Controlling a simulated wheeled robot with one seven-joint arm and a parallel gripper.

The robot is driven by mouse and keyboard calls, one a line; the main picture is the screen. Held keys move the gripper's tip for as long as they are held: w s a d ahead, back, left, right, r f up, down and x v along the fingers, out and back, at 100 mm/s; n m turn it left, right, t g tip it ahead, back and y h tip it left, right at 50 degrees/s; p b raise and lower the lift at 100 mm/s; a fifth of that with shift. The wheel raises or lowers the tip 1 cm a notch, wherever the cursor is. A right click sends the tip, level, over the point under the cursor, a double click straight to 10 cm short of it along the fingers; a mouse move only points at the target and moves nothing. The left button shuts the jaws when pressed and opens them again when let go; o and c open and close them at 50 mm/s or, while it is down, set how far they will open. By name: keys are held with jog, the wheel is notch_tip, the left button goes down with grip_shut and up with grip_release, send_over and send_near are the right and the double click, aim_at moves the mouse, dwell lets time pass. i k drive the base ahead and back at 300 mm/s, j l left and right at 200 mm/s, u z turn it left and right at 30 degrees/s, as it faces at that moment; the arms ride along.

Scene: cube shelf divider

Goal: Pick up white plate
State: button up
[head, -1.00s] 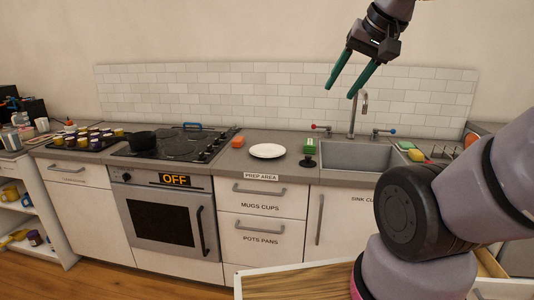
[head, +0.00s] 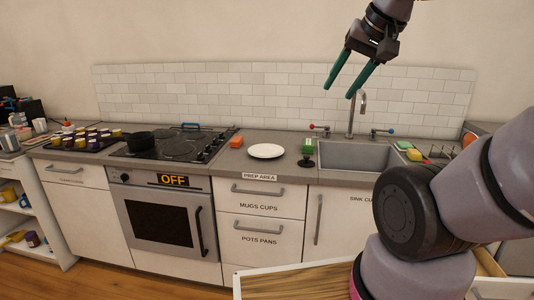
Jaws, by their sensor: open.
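The white plate (head: 266,151) lies flat on the grey counter, in the prep area between the stove and the sink. My gripper (head: 345,92) is raised high in front of the tiled wall, to the right of the plate in the picture and well above it. Its two green fingers are spread apart, point down and left, and hold nothing. The plate is fully in view.
A black pan (head: 140,141) is on the stove (head: 178,146). A wooden surface (head: 300,283) lies in the foreground.

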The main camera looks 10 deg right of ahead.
aim_at(261, 150)
jog(key=z, duration=0.2)
jog(key=i+j+z, duration=0.15)
jog(key=j+z, duration=0.25)
jog(key=i+j+z, duration=0.1)
jog(key=j+z, duration=0.25)
jog(key=i+j+z, duration=0.15)
jog(key=j, duration=0.95)
jog(key=j+z, duration=0.1)
jog(key=j, duration=1)
